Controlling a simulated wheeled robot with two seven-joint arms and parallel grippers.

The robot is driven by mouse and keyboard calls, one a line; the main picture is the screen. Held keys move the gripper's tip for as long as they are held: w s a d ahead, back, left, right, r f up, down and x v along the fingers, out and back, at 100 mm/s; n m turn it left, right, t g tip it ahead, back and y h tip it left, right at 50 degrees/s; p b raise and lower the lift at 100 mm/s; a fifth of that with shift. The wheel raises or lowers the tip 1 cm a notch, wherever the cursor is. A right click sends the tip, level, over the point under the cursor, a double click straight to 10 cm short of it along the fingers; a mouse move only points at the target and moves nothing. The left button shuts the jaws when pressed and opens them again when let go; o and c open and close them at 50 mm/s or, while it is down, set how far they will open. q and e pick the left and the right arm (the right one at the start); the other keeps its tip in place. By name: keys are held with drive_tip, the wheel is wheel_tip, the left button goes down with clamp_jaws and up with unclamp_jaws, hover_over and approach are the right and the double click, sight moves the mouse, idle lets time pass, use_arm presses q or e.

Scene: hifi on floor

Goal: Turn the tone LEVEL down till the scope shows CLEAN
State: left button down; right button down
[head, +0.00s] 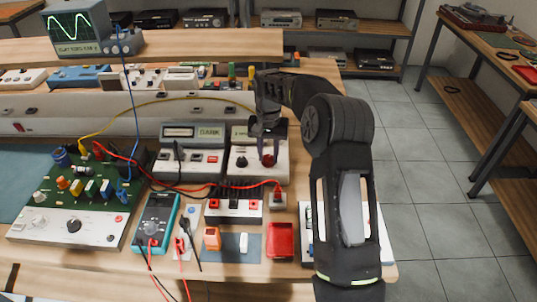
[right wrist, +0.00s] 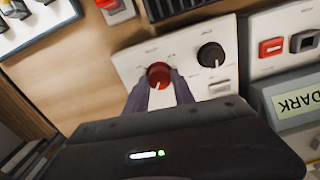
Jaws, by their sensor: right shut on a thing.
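The scope (head: 78,28) stands on the raised shelf at the far left in the head view. Its screen shows a green wave, with a small caption below that seems to begin with "FLAT" and is too small to read surely. The tone box (head: 243,140) is a pale panel with a black knob (right wrist: 210,55) and a red knob (right wrist: 158,75). Printing beside the knobs is unreadable. My right gripper (head: 268,140) reaches down over this box. In the right wrist view its fingers (right wrist: 160,88) are shut on the red knob, one each side. My left gripper is not in view.
A box with a display reading DARK (head: 192,133) stands left of the tone box. A green circuit board (head: 90,175), a teal multimeter (head: 155,215) and a red tray (head: 280,240) lie nearby. Yellow, red, blue and black leads cross the bench.

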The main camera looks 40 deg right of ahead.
sight(268, 157)
drive_tip(key=n, duration=0.7)
idle(0.4)
drive_tip(key=c, duration=1.1)
unclamp_jaws()
drive_tip(key=shift+o, duration=0.2)
drive_tip(key=shift+r, duration=0.1)
wheel_tip(268, 157, up, 8)
drive_tip(key=shift+f+b, duration=0.2)
drive_tip(key=shift+b, duration=0.4)
